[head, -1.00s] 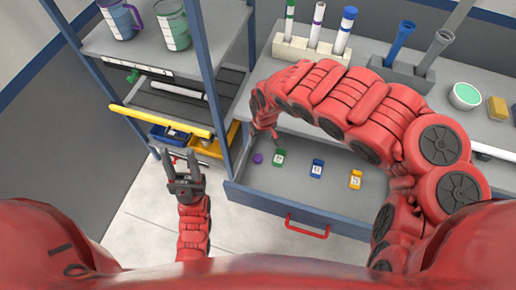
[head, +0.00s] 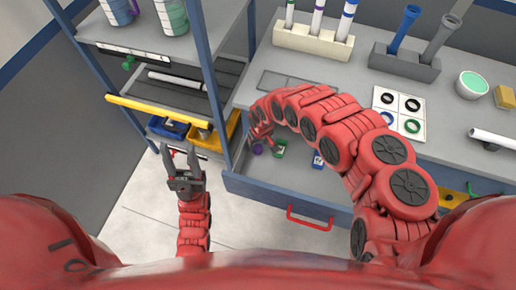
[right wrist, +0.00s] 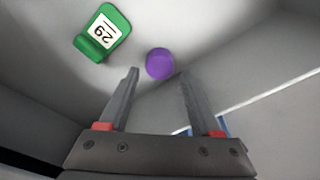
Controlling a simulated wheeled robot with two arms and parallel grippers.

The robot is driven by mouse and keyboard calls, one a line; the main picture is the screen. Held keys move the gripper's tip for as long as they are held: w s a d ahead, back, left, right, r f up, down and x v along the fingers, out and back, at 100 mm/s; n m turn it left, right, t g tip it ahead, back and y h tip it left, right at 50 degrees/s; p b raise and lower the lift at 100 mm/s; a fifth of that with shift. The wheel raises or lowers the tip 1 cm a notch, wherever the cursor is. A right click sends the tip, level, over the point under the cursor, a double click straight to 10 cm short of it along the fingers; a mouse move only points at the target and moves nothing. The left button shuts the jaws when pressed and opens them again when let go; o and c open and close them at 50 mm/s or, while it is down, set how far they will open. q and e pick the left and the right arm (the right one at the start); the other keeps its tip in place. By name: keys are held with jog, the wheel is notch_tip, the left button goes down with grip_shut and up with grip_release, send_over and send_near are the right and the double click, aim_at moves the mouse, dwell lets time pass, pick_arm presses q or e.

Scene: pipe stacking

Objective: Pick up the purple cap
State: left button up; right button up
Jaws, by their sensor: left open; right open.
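The purple cap (right wrist: 160,63) lies on the drawer floor in the right wrist view, just beyond and between the fingertips. In the head view the purple cap (head: 257,148) shows at the drawer's left end, partly hidden by my right arm. My right gripper (right wrist: 158,75) is open and empty, its fingers pointing down toward the cap. In the head view my right gripper (head: 262,139) is small and mostly hidden by its own wrist. My left gripper (head: 181,152) is open and empty, to the left of the drawer and pointing up in the picture.
A green labelled block (right wrist: 104,33) lies close beside the cap; a blue labelled block (head: 318,160) is further right. The drawer (head: 285,178) is open, with a red handle (head: 310,217). A shelf post (head: 210,75) stands left of my right arm. Tube racks (head: 312,40) stand on the worktop.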

aim_at(258, 148)
notch_tip(258, 148, down, 2)
jog(key=shift+a+f, duration=0.1)
jog(key=shift+w+f, duration=0.15)
jog(key=shift+f, duration=0.4)
grip_shut()
